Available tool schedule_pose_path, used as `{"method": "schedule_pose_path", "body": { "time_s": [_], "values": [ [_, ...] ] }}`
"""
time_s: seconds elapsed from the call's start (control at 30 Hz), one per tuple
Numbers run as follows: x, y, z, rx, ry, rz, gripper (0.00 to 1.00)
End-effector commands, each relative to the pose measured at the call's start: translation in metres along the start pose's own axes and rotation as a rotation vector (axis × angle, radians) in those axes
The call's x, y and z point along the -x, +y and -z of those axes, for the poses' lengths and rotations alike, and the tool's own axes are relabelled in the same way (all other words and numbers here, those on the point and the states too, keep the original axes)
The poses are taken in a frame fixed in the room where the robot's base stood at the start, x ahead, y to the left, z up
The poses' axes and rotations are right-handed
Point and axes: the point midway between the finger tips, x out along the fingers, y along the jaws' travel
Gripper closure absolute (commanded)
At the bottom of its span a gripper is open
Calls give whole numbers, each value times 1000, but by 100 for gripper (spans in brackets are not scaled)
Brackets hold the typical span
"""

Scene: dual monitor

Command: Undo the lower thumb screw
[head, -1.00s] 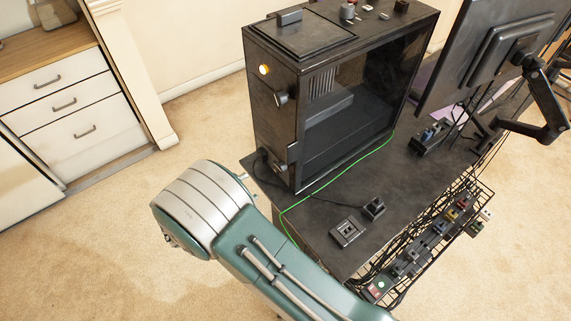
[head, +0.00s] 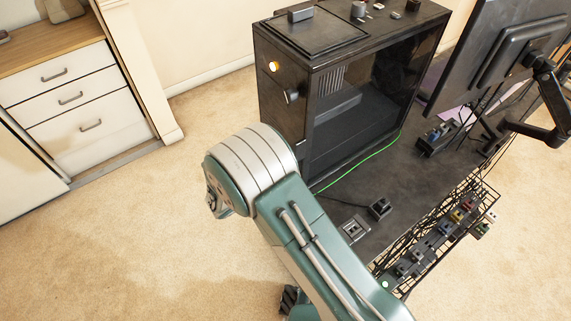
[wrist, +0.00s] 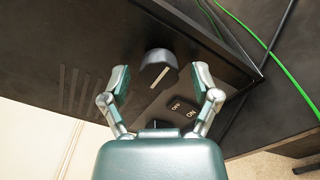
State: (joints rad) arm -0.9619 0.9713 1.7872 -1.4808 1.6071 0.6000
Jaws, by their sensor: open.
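In the wrist view, a dark knob (wrist: 158,68) with a pale line across its face sticks out from a black panel. I cannot tell for sure that it is the lower thumb screw. My gripper (wrist: 160,76) is open, with one finger on each side of the knob and gaps between. The black computer case (head: 283,70) stands on the desk in the head view. An upper dark knob (head: 292,96) shows on its front.
OFF/ON markings (wrist: 183,108) sit close to the right finger in the wrist view. A green cable (head: 358,170) runs along the desk (head: 400,185) beside the case. A monitor (head: 490,60) stands at the right. Carpet (head: 130,230) is clear at the left.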

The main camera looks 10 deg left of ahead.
Motion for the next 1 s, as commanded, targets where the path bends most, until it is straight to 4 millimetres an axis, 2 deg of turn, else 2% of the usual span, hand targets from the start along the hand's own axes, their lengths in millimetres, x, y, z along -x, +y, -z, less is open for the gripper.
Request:
{"method": "schedule_pose_path", "body": {
  "time_s": [0.03, 0.07, 0.1, 0.17, 0.2, 0.23, 0.67, 1.0],
  "values": [
    [0, 0, 0, -1, 0, 0, 21],
    [0, 0, -1, -1, 0, 1, 34],
    [-1, 0, -1, -2, 0, 1, 52],
    [-1, 0, -1, -2, 0, 2, 79],
    [-1, 0, -2, -2, 0, 2, 97],
    [-1, 0, -2, -2, 0, 2, 100],
    [-3, -1, -3, 47, -3, 4, 100],
    [-4, -1, -4, 284, -5, 6, 100]
  ]
}}
